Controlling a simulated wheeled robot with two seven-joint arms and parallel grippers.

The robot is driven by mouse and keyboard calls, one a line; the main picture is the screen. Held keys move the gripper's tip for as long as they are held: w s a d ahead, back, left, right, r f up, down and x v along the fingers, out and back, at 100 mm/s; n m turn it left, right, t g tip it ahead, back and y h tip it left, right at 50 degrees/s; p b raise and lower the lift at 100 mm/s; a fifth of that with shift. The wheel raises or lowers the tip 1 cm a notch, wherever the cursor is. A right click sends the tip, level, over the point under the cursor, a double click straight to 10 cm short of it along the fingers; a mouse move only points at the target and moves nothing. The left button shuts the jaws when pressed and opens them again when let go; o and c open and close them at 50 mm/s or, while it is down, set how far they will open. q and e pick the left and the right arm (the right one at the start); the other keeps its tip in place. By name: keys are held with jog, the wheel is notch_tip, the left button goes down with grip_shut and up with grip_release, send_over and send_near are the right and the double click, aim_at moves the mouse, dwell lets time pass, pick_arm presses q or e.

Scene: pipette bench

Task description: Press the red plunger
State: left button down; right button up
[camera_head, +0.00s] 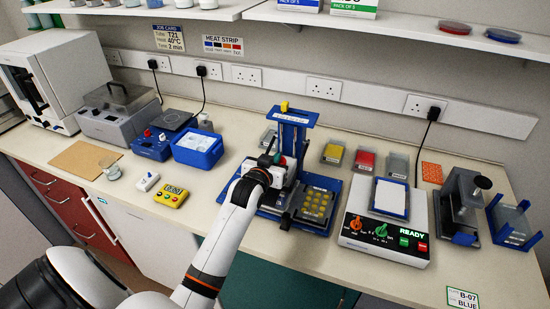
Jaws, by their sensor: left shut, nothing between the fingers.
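A blue pipetting stand (296,117) stands upright near the middle of the bench, with a yellow knob on top. A small red part (283,161), which looks like the red plunger, shows at the stand's lower middle beside a green one. My left gripper (272,148) is shut and empty, just left of the red part and in front of the stand. I cannot tell whether it touches the red part. My gripper and wrist hide part of the stand's lower left. A grey plate with yellow wells (314,205) sits on the stand's blue base. My right gripper is not in view.
A white device reading READY (385,250) stands close to the right, with a dark press (463,205) beyond it. A blue tub (198,149) and yellow timer (171,196) are to the left. Small coloured boxes line the back.

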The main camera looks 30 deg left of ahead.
pick_arm(q)
notch_tip(320, 180, down, 3)
jog(key=shift+r+b, duration=0.15)
jog(key=shift+b, duration=0.4)
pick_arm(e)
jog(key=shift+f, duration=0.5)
